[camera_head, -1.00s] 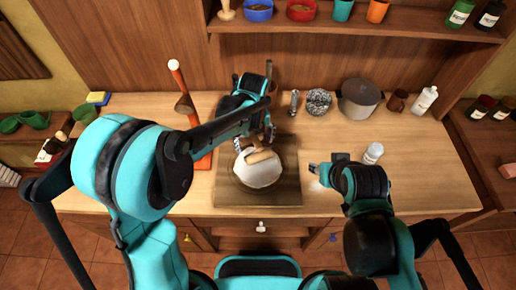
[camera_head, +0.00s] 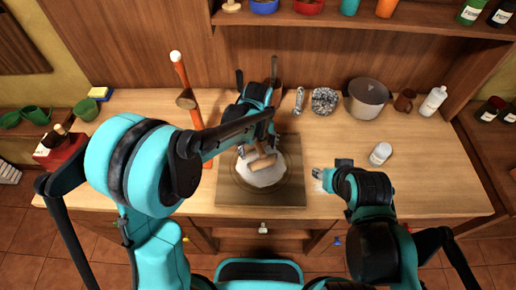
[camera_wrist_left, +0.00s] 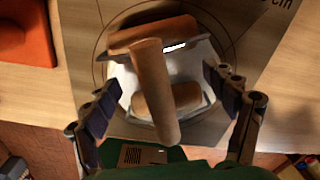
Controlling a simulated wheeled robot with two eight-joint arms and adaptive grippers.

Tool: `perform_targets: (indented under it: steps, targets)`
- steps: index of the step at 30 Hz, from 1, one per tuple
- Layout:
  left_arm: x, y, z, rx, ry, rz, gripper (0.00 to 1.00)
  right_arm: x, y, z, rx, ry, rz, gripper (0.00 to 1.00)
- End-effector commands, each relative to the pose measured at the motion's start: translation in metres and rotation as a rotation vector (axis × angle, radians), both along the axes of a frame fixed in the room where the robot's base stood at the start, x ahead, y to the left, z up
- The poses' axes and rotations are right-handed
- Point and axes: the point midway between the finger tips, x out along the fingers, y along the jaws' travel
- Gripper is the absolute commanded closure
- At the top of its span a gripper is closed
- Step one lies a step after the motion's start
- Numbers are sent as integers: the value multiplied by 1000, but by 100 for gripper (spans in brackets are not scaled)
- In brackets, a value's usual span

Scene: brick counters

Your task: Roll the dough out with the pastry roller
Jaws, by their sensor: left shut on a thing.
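The wooden pastry roller (camera_head: 264,163) is in my left gripper (camera_head: 260,146), over the dough in the head view. In the left wrist view the roller (camera_wrist_left: 154,88) has a handle between two crosswise wooden cylinders, and my left gripper's fingers (camera_wrist_left: 168,108) are on either side of it. The white, flat, roundish dough (camera_head: 258,178) lies on the dark square pastry board (camera_head: 230,197), inside a marked circle. The roller hides part of the dough, and I cannot tell whether they touch. My right gripper (camera_head: 318,180) is right of the board, its jaws too small to read.
A grey pot (camera_head: 367,98), brown mug (camera_head: 404,100) and white bottle (camera_head: 433,101) stand at the back right. A white jar (camera_head: 380,153) is near my right arm. The counter's right front is clear.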

Motion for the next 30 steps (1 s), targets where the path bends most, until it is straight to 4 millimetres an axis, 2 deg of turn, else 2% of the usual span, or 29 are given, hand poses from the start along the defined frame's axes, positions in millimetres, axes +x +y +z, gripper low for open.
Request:
perform_targets:
  steps: [23,30]
  targets:
    - [0,0,-6,0,0,0,73,0,0,-5,0,0,0,60]
    - [-13,-6,-4,0,0,-3,73,0,0,-5,0,0,0,60]
